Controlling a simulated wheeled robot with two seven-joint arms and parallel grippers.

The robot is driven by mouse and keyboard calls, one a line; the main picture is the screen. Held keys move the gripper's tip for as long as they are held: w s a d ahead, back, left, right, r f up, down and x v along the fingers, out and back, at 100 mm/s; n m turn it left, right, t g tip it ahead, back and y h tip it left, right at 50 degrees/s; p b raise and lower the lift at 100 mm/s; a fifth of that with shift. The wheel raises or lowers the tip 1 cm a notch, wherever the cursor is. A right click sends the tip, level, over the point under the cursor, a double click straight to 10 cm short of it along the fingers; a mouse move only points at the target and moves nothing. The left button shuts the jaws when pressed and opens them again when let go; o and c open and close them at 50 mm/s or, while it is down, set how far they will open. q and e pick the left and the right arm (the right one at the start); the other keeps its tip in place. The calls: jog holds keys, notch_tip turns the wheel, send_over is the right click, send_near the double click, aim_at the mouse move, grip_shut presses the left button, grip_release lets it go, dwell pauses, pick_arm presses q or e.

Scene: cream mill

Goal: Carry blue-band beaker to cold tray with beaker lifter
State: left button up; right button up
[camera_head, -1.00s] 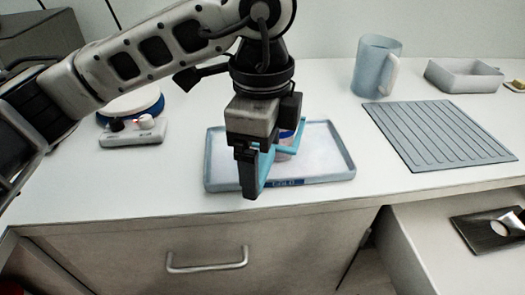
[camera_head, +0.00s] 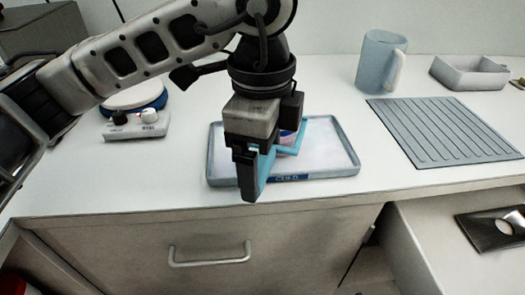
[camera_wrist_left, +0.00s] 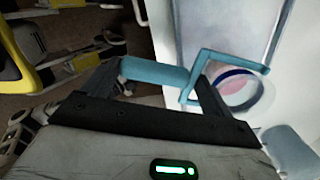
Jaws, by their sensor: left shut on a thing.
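My left gripper (camera_head: 250,160) is shut on the light-blue beaker lifter (camera_head: 262,172) and hangs over the front of the cold tray. The lifter's handle (camera_wrist_left: 155,71) lies between the fingers in the left wrist view. The lifter's square frame (camera_wrist_left: 236,60) reaches around one side of the blue-band beaker (camera_wrist_left: 236,88), a white round vessel with a dark blue band and pink contents. In the head view the beaker (camera_head: 288,139) is mostly hidden behind the gripper and lifter. The cold tray (camera_head: 340,172) is pale grey-blue with a blue label. I cannot tell whether the beaker touches its floor.
A white device with knobs and a round plate (camera_head: 137,125) stands left of the tray. A ribbed grey mat (camera_head: 445,130), a blue-grey jug (camera_head: 380,62) and a shallow grey box (camera_head: 469,72) are to the right. A dark plate (camera_head: 495,230) lies lower right.

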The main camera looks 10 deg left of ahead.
pick_arm(q)
jog(key=shift+s+a+f, duration=0.15)
jog(key=shift+s+f, duration=0.25)
jog(key=shift+s, duration=0.1)
pick_arm(e)
jog(key=shift+s+f+g, duration=0.15)
jog(key=shift+s+f, duration=0.2)
jog(key=shift+f, duration=0.2)
jog(key=shift+s+f+g, duration=0.15)
jog(key=shift+s+f, duration=0.15)
jog(key=shift+f, duration=0.2)
pick_arm(q)
jog(key=shift+s+r, duration=0.15)
jog(key=shift+r, duration=0.1)
pick_arm(e)
jog(key=shift+a+r, duration=0.2)
jog(key=shift+r, duration=0.3)
jog(key=shift+w+a+r+y, duration=0.15)
jog(key=shift+r, duration=0.4)
jog(key=shift+w+a+r+y, duration=0.15)
jog(key=shift+r, duration=0.4)
jog(key=shift+w+a+r+m+t, duration=0.1)
jog(key=shift+a+r+m+t, duration=0.15)
jog(key=shift+r, duration=0.65)
jog(key=shift+w+a+r+m+t, duration=0.15)
jog(key=shift+a+r+t, duration=0.1)
jog(key=shift+r, duration=0.6)
jog(key=shift+w+r+y, duration=0.1)
jog(key=shift+r+y, duration=0.2)
jog(key=shift+r, duration=0.3)
